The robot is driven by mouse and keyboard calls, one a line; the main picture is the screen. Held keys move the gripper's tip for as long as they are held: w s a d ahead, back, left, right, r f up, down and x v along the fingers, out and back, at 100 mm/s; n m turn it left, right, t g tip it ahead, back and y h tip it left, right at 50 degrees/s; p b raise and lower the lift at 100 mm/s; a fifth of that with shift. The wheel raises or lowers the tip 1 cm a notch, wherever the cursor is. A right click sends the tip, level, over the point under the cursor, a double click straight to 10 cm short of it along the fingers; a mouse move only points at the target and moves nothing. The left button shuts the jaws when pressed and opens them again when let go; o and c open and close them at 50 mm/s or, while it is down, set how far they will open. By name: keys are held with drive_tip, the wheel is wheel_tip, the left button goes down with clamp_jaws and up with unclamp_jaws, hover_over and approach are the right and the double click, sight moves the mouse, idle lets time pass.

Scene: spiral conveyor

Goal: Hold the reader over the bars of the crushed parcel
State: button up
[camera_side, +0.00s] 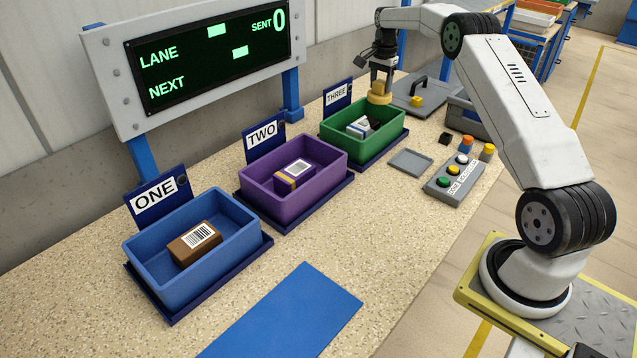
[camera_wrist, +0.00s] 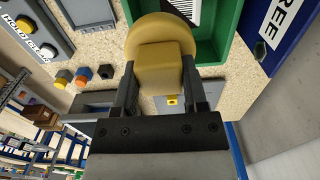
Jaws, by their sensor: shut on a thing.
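My gripper (camera_side: 382,78) is shut on a yellow tool with a round disc head (camera_side: 379,93), which seems to be the reader. In the wrist view the tool (camera_wrist: 163,62) sits between both fingers. It is above the back edge of the green crate (camera_side: 390,140) marked THREE. In that crate lies a white and dark parcel (camera_side: 357,128); a striped patch of bars (camera_wrist: 184,8) shows beyond the disc in the wrist view. A brown parcel (camera_side: 183,248) lies in the blue crate, and a yellow, purple and white parcel (camera_side: 284,184) in the purple crate. I cannot tell which is crushed.
The blue crate (camera_side: 164,291) ONE and purple crate (camera_side: 305,201) TWO stand in line with the green one. A button box (camera_side: 441,190) and small grey tray (camera_side: 411,162) are right of the crates. The display (camera_side: 200,50) reads SENT 0. A blue mat (camera_side: 285,315) lies clear in front.

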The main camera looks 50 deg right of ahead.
drive_tip(key=shift+w+a+f, duration=0.15)
drive_tip(key=shift+w+a, duration=0.05)
drive_tip(key=shift+w, duration=0.65)
drive_tip(key=shift+w+a+f, duration=0.1)
drive_tip(key=shift+w+a, duration=0.1)
drive_tip(key=shift+w, duration=0.6)
drive_tip(key=shift+f, duration=0.1)
hover_over(366, 122)
drive_tip(key=shift+a+f, duration=0.15)
drive_tip(key=shift+f, duration=3.4)
drive_tip(key=shift+r, duration=0.15)
drive_tip(key=shift+r, duration=3.35)
